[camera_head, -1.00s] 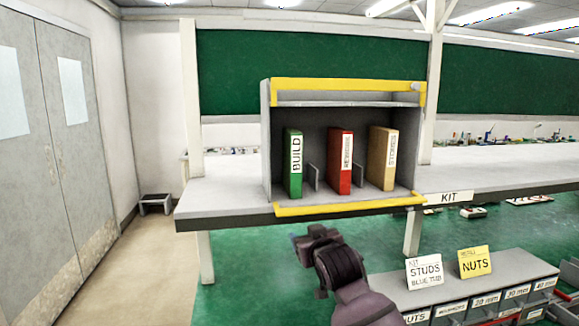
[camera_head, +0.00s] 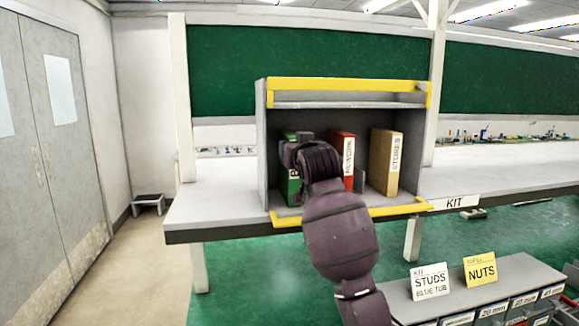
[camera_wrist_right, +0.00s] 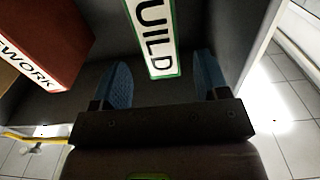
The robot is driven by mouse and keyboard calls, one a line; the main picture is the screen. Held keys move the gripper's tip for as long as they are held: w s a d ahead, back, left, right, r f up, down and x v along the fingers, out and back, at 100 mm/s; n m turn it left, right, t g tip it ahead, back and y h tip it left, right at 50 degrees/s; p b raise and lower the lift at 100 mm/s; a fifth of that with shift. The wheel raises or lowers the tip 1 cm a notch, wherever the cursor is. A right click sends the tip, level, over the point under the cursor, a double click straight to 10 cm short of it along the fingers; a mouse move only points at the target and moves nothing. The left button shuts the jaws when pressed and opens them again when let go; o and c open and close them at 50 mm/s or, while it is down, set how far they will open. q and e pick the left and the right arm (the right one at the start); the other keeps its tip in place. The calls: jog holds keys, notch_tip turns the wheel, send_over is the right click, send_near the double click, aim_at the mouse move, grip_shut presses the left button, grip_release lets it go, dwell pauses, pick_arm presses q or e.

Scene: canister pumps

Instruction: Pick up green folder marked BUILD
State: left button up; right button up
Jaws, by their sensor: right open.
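The green folder marked BUILD (camera_head: 292,192) stands upright at the left of the grey shelf box (camera_head: 262,150). My right arm hides much of it in the head view. Its white spine label (camera_wrist_right: 155,35) shows in the right wrist view, partly cut off by the top edge. My right gripper (camera_wrist_right: 163,76) is open, with a blue finger on either side of the label's lower end in the picture. I see gaps between fingers and folder, and nothing is held. In the head view the right gripper (camera_head: 297,152) is in front of the folder. My left gripper is out of view.
A red REWORK folder (camera_head: 346,145) stands close to the right of the green one, and a tan STORES folder (camera_head: 384,160) is further right. Thin dividers stand between them. Yellow rails (camera_head: 345,84) edge the box top and bottom. The bench top (camera_head: 220,200) left of it is clear.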

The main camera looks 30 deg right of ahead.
jog(key=p+x, duration=0.1)
jog(key=x, duration=0.4)
jog(key=shift+w+f+p, duration=0.2)
jog(key=shift+w+p, duration=0.15)
jog(key=shift+w, duration=0.1)
grip_shut()
